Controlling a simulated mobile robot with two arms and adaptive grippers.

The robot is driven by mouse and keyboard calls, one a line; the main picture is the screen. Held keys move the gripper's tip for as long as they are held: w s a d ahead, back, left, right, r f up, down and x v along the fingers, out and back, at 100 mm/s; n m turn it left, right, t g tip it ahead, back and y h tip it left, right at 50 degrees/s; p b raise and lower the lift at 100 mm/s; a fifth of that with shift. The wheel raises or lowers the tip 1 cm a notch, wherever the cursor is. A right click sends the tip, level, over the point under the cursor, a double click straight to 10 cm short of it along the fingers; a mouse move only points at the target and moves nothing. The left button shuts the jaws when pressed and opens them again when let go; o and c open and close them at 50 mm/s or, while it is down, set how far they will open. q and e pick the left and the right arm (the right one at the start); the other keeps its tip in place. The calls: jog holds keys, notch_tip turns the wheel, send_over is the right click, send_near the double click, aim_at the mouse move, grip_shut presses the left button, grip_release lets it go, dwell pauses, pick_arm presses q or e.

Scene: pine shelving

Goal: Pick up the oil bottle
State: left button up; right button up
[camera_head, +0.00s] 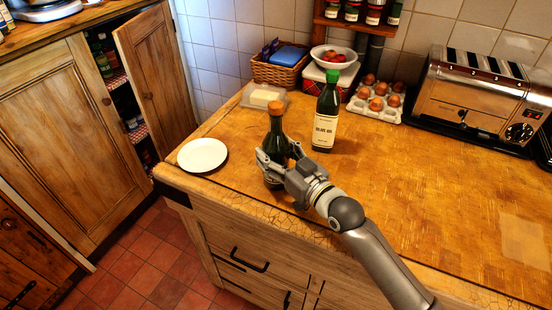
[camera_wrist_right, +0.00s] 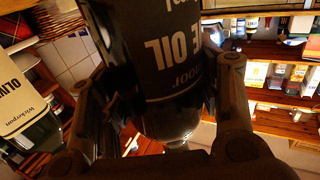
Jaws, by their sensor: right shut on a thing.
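A second dark bottle with a green cap and a cream label (camera_head: 325,128) stands just behind and to the right, apart from the gripper. My left gripper is not in view.
A white plate (camera_head: 202,155) lies to the left. Behind are a butter dish (camera_head: 264,97), a wicker basket (camera_head: 281,72), a bowl of red fruit (camera_head: 334,58), an egg tray (camera_head: 376,104) and a toaster (camera_head: 482,98). The counter's right front is clear.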

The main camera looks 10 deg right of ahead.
jog(key=shift+r, duration=0.25)
